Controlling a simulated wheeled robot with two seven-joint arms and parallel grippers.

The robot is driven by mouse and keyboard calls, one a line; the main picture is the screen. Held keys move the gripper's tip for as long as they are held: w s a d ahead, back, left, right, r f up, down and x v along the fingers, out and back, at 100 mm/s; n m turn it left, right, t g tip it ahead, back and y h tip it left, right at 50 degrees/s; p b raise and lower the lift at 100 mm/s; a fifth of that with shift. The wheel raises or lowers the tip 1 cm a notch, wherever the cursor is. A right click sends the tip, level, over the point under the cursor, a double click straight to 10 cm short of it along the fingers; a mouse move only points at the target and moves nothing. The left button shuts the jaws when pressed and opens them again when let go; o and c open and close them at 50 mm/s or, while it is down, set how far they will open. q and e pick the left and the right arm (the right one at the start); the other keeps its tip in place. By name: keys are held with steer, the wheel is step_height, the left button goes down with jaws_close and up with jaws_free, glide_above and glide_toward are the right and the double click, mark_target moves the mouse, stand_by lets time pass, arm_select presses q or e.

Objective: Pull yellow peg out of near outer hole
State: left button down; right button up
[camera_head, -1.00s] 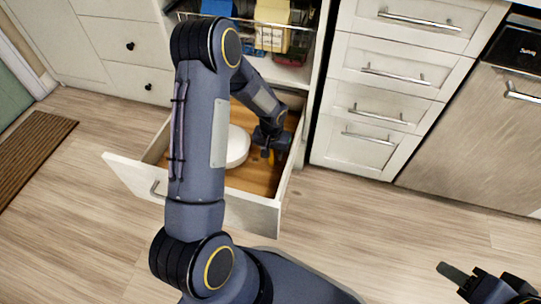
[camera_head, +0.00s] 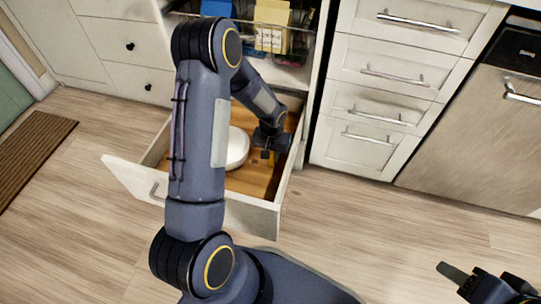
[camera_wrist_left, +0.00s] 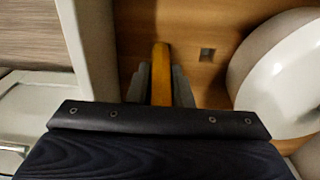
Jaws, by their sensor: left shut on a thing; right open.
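The yellow peg (camera_wrist_left: 161,62) shows in the left wrist view between the fingers of my left gripper (camera_wrist_left: 159,86), which is shut on it. The peg's tip reaches past the fingers towards the wooden drawer bottom (camera_wrist_left: 201,80); I cannot tell whether it is in a hole. A small square hole (camera_wrist_left: 207,54) shows empty to the right of the peg. In the head view my left gripper (camera_head: 269,153) is low inside the open drawer, near its right wall, and mostly hides the peg. My right gripper (camera_head: 487,279) is open and empty over the floor at the lower right.
A round white dish (camera_head: 237,147) lies in the drawer left of my left gripper; it also shows in the wrist view (camera_wrist_left: 285,75). The drawer's white side wall (camera_wrist_left: 88,45) is close to the gripper. Closed drawers (camera_head: 395,75) stand right; the floor there is clear.

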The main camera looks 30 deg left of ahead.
arm_select(q)
steer(key=shift+s+r+g+p, duration=0.3)
steer(key=shift+s+r+p, duration=0.35)
steer(key=shift+p, duration=0.5)
steer(key=shift+w+r+p, duration=0.15)
steer(key=shift+r+p, duration=0.7)
steer(key=shift+r, duration=0.35)
